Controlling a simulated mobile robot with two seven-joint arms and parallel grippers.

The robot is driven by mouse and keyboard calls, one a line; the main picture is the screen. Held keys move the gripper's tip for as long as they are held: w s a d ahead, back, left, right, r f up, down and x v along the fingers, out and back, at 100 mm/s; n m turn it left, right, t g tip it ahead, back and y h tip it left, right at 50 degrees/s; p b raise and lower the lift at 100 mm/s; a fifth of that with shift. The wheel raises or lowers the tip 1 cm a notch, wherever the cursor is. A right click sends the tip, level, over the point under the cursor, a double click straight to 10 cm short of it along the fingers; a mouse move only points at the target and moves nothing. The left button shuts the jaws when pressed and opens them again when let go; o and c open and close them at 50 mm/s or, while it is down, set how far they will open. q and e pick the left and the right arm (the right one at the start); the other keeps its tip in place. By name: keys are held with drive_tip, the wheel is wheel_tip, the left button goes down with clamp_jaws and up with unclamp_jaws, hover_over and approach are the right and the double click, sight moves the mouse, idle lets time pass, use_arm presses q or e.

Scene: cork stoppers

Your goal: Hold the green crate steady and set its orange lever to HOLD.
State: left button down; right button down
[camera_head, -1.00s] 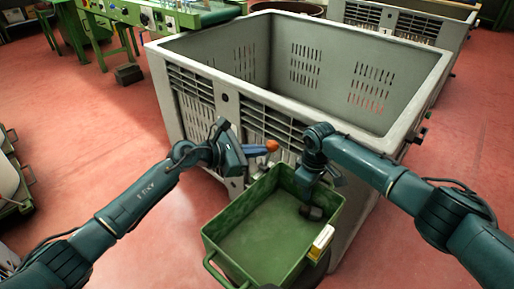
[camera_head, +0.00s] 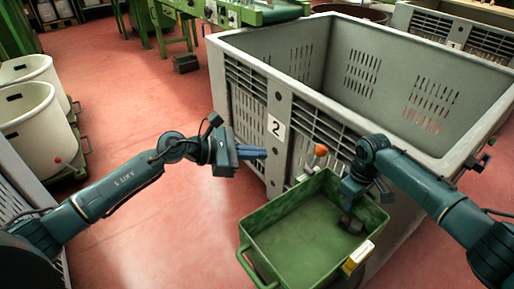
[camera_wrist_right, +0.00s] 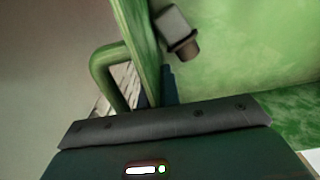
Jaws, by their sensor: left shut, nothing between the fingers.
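The green crate (camera_head: 262,222) stands against the big grey bin. The orange lever knob (camera_head: 321,150) sticks up at the crate's far left corner, on a pale stem. No HOLD mark can be read. My left gripper (camera_head: 262,153) is shut and empty, left of the lever with a clear gap. My right gripper (camera_head: 352,188) is at the crate's far wall. In the right wrist view the crate wall (camera_wrist_right: 138,40) runs into its jaws, with a blue finger (camera_wrist_right: 169,85) on the inner side.
The grey slotted bin (camera_head: 300,95) with a "2" plate rises behind the crate. A dark block (camera_head: 350,225) is inside the crate, and a yellowish label (camera_head: 358,257) is on its near right rim. White tubs (camera_head: 35,115) stand far left. Red floor is free at left.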

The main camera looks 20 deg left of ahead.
drive_tip(key=c, duration=1.5)
unclamp_jaws()
drive_tip(key=shift+c, duration=0.2)
